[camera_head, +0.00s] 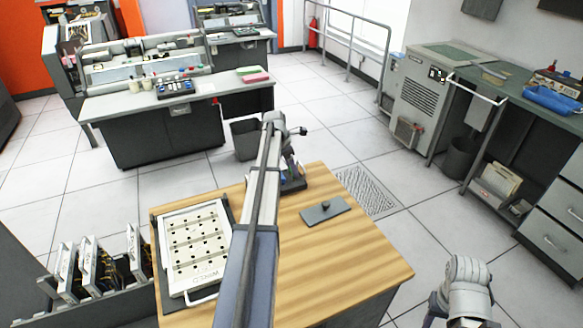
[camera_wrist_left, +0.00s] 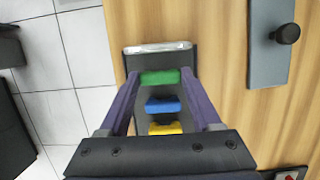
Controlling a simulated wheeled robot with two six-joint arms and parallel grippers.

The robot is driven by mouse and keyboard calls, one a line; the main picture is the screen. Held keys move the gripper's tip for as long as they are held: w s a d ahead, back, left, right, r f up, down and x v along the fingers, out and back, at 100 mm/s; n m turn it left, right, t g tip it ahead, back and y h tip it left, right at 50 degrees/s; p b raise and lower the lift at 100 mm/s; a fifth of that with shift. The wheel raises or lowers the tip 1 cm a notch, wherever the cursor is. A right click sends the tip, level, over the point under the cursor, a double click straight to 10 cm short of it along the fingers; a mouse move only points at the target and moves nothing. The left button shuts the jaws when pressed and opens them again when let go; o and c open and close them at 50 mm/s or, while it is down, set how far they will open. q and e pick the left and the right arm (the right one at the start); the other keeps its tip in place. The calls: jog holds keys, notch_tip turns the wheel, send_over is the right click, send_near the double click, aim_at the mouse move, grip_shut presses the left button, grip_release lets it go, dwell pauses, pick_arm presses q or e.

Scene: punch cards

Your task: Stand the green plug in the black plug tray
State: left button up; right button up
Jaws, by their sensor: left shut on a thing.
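The green plug (camera_wrist_left: 160,77) is between the two purple fingers of my left gripper (camera_wrist_left: 160,84), which is shut on it. It is over the far end of the black plug tray (camera_wrist_left: 145,62), in line with a blue plug (camera_wrist_left: 163,105) and a yellow plug (camera_wrist_left: 168,128). I cannot tell whether the green plug touches the tray's bottom. In the head view my left gripper (camera_head: 291,166) is over the dark tray (camera_head: 294,186) at the wood table's back edge, and the plugs are mostly hidden. Part of my right arm shows at lower right, but not its fingers.
A grey plate with a black knob (camera_head: 325,208) lies right of the tray. A white panel with rows of holes (camera_head: 195,245) lies at the table's left. Upright boards (camera_head: 90,265) stand beside the table. The table's right front (camera_head: 350,260) is clear.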

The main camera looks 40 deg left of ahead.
pick_arm(q)
jog(key=shift+f+b, duration=0.75)
jog(key=shift+b, duration=0.05)
dwell(0.4)
jog(key=o, duration=1.2)
jog(key=p+v, duration=0.7)
jog(key=shift+r+p, duration=0.3)
jog(key=shift+r, duration=0.1)
jog(key=shift+s+a, duration=0.1)
